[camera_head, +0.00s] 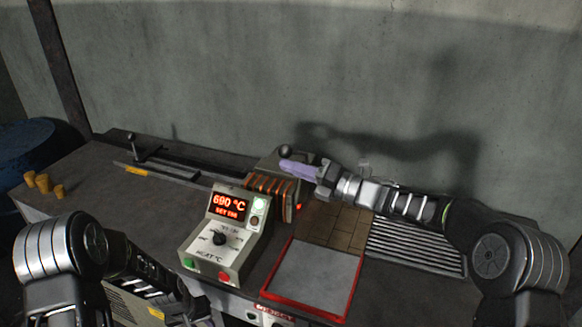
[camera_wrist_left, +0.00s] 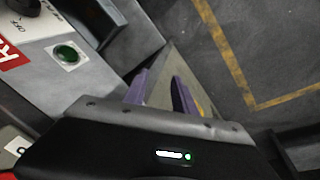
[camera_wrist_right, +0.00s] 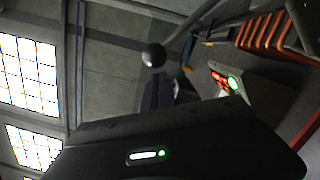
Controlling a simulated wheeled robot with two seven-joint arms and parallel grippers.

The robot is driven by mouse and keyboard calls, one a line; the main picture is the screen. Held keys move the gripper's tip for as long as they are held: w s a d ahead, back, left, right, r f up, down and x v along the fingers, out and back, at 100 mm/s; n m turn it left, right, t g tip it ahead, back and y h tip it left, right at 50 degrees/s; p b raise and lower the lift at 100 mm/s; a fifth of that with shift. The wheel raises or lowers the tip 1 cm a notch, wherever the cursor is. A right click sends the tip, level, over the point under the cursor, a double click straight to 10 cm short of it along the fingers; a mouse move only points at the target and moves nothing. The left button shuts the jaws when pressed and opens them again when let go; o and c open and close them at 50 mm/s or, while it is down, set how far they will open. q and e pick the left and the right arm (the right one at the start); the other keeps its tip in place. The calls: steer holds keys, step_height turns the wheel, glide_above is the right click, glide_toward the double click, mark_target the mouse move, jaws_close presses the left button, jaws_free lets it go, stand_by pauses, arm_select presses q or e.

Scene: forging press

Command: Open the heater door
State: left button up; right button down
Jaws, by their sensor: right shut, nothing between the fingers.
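The heater (camera_head: 270,187), a dark box with glowing orange bars, stands on the bench behind the control box. A dark ball knob (camera_head: 284,151) shows at its back; it also shows in the right wrist view (camera_wrist_right: 154,55). My right gripper (camera_head: 290,167) is shut and empty, its purple fingers just beside and below the knob in the head view. I cannot tell whether they touch it. The arm hides part of the heater, and the door's position is unclear. My left gripper (camera_wrist_left: 160,92) is open and empty, low in front of the bench.
The control box (camera_head: 226,233) reads 690 °C and stands in front of the heater. A red-framed plate (camera_head: 313,279), brick tiles (camera_head: 335,226) and a slatted grate (camera_head: 415,246) lie to the right. A rail with a lever (camera_head: 132,139) and yellow cylinders (camera_head: 42,183) are at left.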

arm_select(q)
steer(key=s+d+f+m+g+h, duration=0.1)
steer(key=s+d+f, duration=0.2)
steer(key=s+d, duration=0.6)
steer(key=s+d+f+m+g+h, duration=0.1)
steer(key=s+d+f, duration=0.1)
steer(key=s+d, duration=0.8)
steer(key=s, duration=0.3)
steer(key=shift+s+d+f+h, duration=0.25)
steer(key=shift+s+f+h, duration=0.05)
steer(key=shift+f, duration=0.1)
